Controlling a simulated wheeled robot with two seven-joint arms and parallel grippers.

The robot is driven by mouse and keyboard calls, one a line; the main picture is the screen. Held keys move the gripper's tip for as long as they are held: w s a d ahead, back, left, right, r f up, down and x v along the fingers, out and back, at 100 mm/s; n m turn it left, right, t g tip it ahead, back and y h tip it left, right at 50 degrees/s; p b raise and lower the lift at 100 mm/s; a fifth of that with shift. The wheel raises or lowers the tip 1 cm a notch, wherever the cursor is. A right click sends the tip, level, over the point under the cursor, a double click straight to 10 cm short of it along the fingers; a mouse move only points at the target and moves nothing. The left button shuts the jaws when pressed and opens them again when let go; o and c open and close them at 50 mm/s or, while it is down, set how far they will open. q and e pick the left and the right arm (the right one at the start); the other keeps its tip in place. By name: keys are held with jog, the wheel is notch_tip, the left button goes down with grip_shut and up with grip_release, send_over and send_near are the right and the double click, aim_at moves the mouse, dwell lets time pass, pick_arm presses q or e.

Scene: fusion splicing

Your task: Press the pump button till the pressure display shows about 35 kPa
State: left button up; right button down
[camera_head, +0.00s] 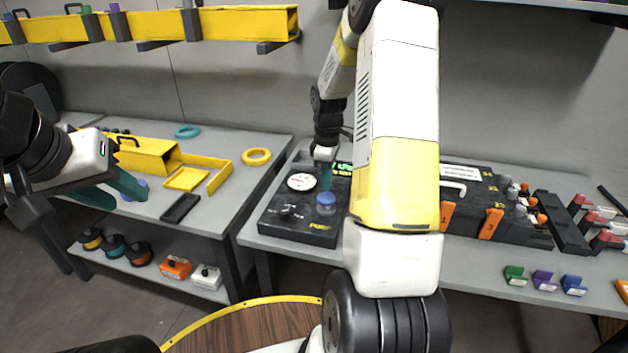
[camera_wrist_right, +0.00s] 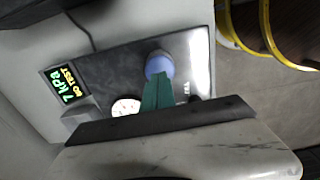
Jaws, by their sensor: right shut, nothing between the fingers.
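The black pump panel (camera_head: 285,222) lies on the grey bench, with a round white gauge (camera_head: 301,181) and a blue pump button (camera_head: 326,199). In the right wrist view the blue button (camera_wrist_right: 159,65) is at the tips of my right gripper (camera_wrist_right: 157,82); whether they touch is unclear. My left gripper (camera_head: 108,193) is far left, fingers apart, over the left bench.
Green, purple and blue small blocks (camera_head: 544,281) sit at the bench front. A gap separates the benches.

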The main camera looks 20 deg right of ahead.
aim_at(325, 197)
notch_tip(325, 197, up, 9)
jog(key=shift+a+f, duration=0.15)
dwell(1.4)
jog(key=shift+s+d+r, duration=0.1)
jog(key=shift+d+r, duration=0.05)
jog(key=shift+r, duration=0.5)
jog(key=shift+s+d+r, duration=0.1)
jog(key=shift+d+r, duration=0.05)
jog(key=shift+r, duration=0.45)
notch_tip(325, 197, down, 14)
jog(key=shift+w, duration=0.1)
